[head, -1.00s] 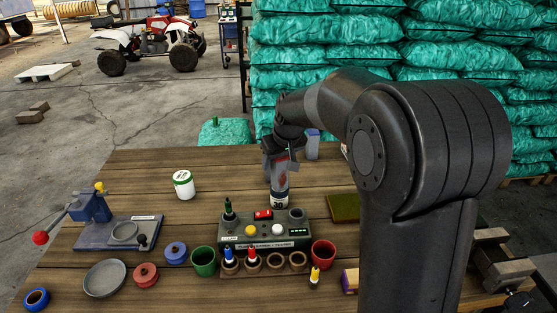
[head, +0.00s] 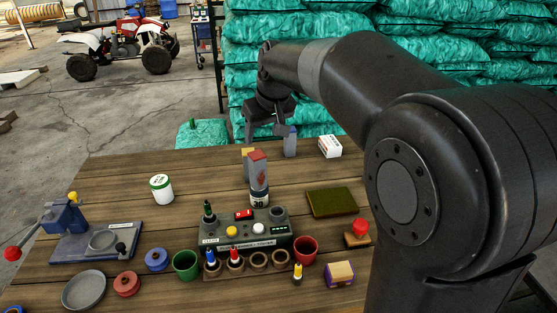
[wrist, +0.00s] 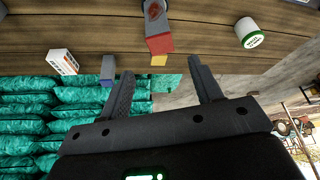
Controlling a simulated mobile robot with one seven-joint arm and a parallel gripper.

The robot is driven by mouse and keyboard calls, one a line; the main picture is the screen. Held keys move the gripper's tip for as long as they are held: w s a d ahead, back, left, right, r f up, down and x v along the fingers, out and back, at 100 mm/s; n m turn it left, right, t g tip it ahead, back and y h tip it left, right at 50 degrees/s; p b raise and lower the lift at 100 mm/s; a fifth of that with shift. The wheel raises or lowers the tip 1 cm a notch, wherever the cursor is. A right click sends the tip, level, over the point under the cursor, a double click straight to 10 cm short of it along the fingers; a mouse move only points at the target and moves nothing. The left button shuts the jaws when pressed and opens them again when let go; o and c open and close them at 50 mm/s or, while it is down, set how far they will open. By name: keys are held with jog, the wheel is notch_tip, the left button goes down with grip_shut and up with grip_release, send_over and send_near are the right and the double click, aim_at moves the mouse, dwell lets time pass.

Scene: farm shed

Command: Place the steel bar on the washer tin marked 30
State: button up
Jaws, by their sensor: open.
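A grey steel bar with a red top and a red mark (head: 259,177) stands upright on the washer tin marked 30 (head: 259,200), behind the grey control box. In the wrist view the bar (wrist: 156,18) shows near the top edge; the tin's label is not visible there. My gripper (head: 268,131) is open and empty, above and behind the bar, apart from it. In the wrist view the gripper's two fingers (wrist: 160,70) are spread with nothing between them.
A yellow-topped block (head: 248,153) stands close behind the bar, and a blue-topped grey block (head: 290,142) stands right of it. A white box (head: 330,146), a green-lidded tin (head: 161,188) and the control box (head: 243,230) are nearby. The table's left rear is clear.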

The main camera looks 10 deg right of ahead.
jog(key=s+d+f+m+h, duration=0.1)
jog(key=s+d+f+m, duration=0.1)
jog(key=s, duration=1.2)
jog(key=s+d+f+m+t, duration=0.1)
jog(key=s+d, duration=0.5)
jog(key=s, duration=0.9)
notch_tip(320, 180, down, 3)
jog(key=shift+d+r+m+h, duration=0.1)
jog(key=shift+d+m+h, duration=0.1)
jog(key=shift+m+h, duration=0.35)
